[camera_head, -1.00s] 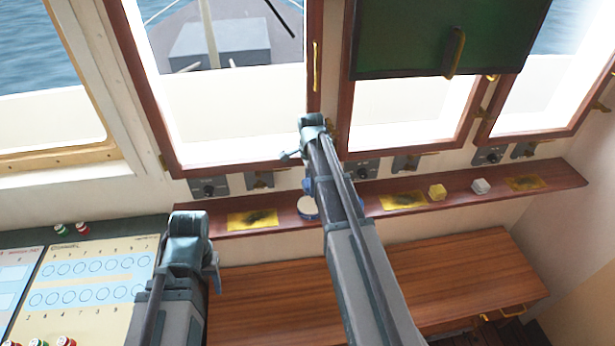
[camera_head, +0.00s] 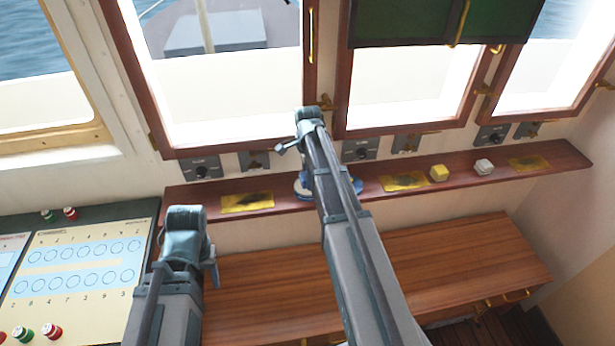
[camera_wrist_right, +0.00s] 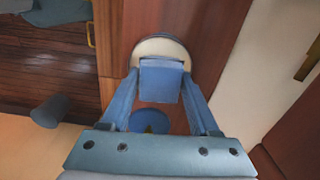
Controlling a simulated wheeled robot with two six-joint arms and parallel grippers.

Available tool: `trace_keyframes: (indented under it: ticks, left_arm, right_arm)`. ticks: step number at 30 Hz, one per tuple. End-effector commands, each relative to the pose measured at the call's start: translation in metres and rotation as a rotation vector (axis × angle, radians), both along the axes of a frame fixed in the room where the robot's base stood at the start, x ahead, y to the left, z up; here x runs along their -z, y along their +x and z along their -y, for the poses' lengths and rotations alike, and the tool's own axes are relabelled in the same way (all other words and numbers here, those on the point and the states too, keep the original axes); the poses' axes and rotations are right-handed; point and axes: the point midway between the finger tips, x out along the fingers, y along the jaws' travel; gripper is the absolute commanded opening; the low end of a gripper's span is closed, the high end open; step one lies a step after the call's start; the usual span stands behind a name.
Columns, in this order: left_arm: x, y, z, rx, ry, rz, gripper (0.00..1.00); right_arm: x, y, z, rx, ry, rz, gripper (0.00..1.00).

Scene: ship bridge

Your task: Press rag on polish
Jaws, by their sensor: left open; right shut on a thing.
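The rag is a small blue block (camera_wrist_right: 161,80) between the fingers of my right gripper (camera_wrist_right: 161,92) in the right wrist view. That gripper is shut on it. The polish is a round tin with a cream top (camera_wrist_right: 160,46), just beyond the rag and partly covered by it. I cannot tell whether rag and polish touch. In the head view the tin's blue edge (camera_head: 301,188) shows on the shelf beside my right arm, which hides most of the rag and gripper. My left arm stands at the lower left; its gripper fingers are hidden.
A blue disc (camera_wrist_right: 150,121) lies below the fingers. Switch boxes (camera_head: 361,151) line the wall above. A wooden cabinet (camera_head: 460,257) stands below.

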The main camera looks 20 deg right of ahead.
Motion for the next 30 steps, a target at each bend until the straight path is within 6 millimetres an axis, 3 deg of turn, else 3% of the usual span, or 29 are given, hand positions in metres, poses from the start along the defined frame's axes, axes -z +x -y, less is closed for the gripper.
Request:
trace_keyframes:
  ticks: [30]
  left_arm:
    - [0.0042,0.0000,0.0000,0.000,0.000,0.000,0.55]
  right_arm:
    - [0.0043,0.0000,0.0000,0.000,0.000,0.000,0.17]
